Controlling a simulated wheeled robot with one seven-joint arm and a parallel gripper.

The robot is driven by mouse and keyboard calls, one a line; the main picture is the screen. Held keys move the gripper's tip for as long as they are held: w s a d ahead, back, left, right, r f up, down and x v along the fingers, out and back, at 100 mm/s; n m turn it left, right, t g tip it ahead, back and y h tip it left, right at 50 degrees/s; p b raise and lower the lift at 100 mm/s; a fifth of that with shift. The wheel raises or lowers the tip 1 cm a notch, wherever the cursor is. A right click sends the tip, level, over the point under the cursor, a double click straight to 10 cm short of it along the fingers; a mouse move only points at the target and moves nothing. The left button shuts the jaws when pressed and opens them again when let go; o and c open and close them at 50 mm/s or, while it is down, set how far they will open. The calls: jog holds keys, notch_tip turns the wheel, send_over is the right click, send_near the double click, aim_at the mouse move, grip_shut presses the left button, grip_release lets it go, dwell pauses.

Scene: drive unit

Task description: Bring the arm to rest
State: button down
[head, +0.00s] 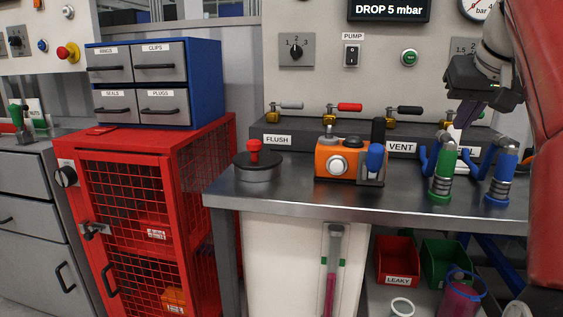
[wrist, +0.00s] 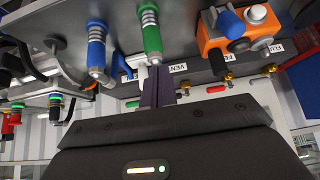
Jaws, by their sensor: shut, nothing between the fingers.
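My gripper (head: 466,116) is at the right of the head view, raised over the back right of the steel bench (head: 300,194). It is shut and empty. In the wrist view its two dark fingers (wrist: 159,84) lie together, close to a white part (wrist: 136,62) by the green-topped fitting; whether they touch it I cannot tell. The green fitting (head: 442,174) and the blue fitting (head: 501,176) stand upright on the bench in front of my gripper. My red arm link (head: 546,150) covers the right edge of the head view.
An orange device (head: 338,160) and a dark round pot with a red knob (head: 258,165) stand on the bench. Several valves line the grey manifold (head: 320,140) behind. A red mesh cabinet (head: 150,220) carries a drawer box (head: 205,85) on the left. Red (head: 397,257) and green bins sit below.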

jog(key=s+a+f, duration=0.5)
jog(key=s+f, duration=0.1)
jog(key=f, duration=0.5)
jog(key=s+a+f+n+g, duration=0.1)
jog(key=s+a+f, duration=0.4)
jog(key=f, duration=0.6)
jog(key=s+a+f+n+y, duration=0.1)
jog(key=s+a+f, duration=0.4)
jog(key=s+f, duration=0.3)
notch_tip(320, 180, down, 4)
jog(key=shift+a+r+g, duration=0.2)
jog(key=shift+a+g, duration=0.05)
jog(key=shift+g, duration=0.05)
jog(key=shift+s, duration=0.1)
